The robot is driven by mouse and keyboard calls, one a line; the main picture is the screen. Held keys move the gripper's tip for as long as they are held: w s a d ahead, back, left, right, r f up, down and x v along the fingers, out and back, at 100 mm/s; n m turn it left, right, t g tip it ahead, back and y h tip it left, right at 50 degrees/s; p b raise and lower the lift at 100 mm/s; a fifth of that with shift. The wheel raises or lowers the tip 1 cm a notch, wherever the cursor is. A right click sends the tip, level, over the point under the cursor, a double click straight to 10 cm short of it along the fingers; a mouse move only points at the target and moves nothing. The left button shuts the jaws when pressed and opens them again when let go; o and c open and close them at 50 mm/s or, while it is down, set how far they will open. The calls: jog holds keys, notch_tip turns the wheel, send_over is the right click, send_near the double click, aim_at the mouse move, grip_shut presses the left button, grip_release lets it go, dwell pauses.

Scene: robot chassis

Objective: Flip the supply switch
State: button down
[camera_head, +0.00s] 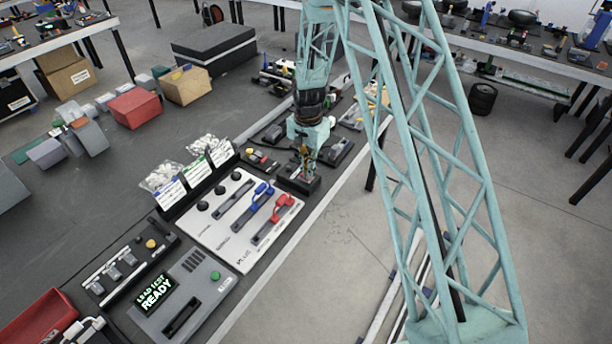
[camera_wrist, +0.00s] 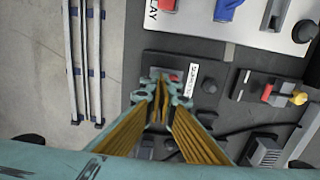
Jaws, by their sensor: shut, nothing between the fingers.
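The supply switch is a dark box (camera_wrist: 152,62) with a small red part (camera_wrist: 174,78) and a white label (camera_wrist: 190,77) in the wrist view. In the head view its dark box (camera_head: 297,181) sits at the bench's edge, right of the white lever panel. My gripper (camera_wrist: 161,92) is shut and empty, its tips over the switch box, close to the red part. In the head view my gripper (camera_head: 306,160) points down at the box. The fingers hide part of the switch top, and I cannot tell whether they touch it.
The white panel (camera_head: 222,240) carries a blue lever (camera_head: 258,196) and a red lever (camera_head: 279,207). A tester with a READY screen (camera_head: 156,292) stands at the front. A small box with red and yellow buttons (camera_wrist: 272,92) is beside the switch. Dark cables lie close by.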

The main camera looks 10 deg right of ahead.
jog(key=shift+r, duration=0.15)
jog(key=shift+r+p, duration=1.05)
jog(key=shift+r, duration=2.3)
jog(key=s+r+n+t+b, duration=0.1)
jog(key=s+r+n+b, duration=0.1)
jog(key=s+r, duration=0.65)
jog(key=s+r+n+b, duration=0.1)
jog(key=s+r, duration=0.4)
jog(key=r, duration=0.7)
jog(key=s+r+n+t+b, duration=0.1)
jog(key=s+r+n+b, duration=0.1)
jog(key=s+r, duration=0.7)
jog(key=s+r+n+t+b, duration=0.1)
jog(key=s+r+n+b, duration=0.1)
jog(key=s, duration=1.2)
jog(key=s+r+n+t+b, duration=0.1)
jog(key=s+r, duration=0.3)
jog(key=s, duration=1.1)
jog(key=shift+r+n+b, duration=0.35)
jog(key=shift+n+b, duration=0.25)
jog(key=shift+n, duration=0.2)
